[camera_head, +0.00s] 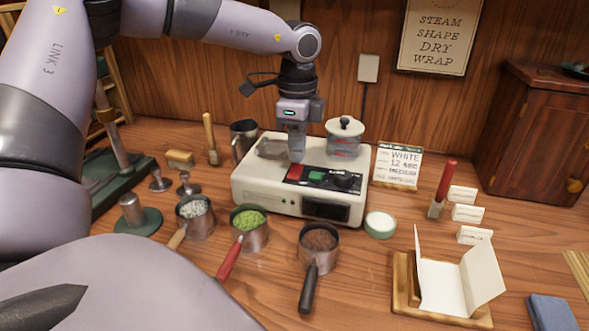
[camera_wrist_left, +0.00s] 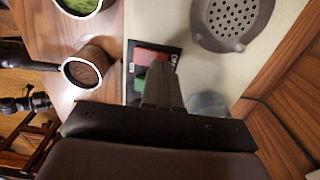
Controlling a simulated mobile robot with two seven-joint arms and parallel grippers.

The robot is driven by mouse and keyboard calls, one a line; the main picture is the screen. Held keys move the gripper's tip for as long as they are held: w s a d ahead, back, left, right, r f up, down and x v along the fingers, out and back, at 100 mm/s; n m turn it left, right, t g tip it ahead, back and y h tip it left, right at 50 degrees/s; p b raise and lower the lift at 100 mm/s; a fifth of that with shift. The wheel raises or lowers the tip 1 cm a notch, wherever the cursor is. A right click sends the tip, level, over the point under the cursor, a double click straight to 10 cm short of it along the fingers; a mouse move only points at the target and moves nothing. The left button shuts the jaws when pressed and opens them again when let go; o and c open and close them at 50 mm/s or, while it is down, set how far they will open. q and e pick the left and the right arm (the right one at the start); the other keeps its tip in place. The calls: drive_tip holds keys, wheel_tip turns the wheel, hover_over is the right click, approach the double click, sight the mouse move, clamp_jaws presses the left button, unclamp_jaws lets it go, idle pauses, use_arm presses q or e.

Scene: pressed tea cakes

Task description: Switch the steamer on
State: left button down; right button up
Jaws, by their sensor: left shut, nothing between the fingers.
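The steamer (camera_head: 262,190) is a cream box in the middle of the table. Its black top panel carries a red button (camera_head: 294,173), a green button (camera_head: 316,176) and a dark knob (camera_head: 343,180). The buttons also show in the wrist view, red (camera_wrist_left: 152,57) and green (camera_wrist_left: 140,84). My left gripper (camera_head: 297,160) points down over the panel, fingers shut and empty, with its tips close to the red button. I cannot tell whether they touch it. In the wrist view the fingers (camera_wrist_left: 163,75) partly cover the panel. My right gripper is not in view.
A lidded glass jar (camera_head: 344,140) stands on the steamer's back right, beside a perforated plate (camera_wrist_left: 232,18). Scoops with white grains (camera_head: 195,210), green leaves (camera_head: 249,222) and brown leaves (camera_head: 320,242) stand in front.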

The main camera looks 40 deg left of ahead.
sight(297, 167)
use_arm(q)
drive_tip(key=shift+f+b, duration=1)
idle(0.7)
drive_tip(key=shift+r, duration=0.1)
drive_tip(key=shift+r+p, duration=1.75)
drive_tip(key=shift+r, duration=1.75)
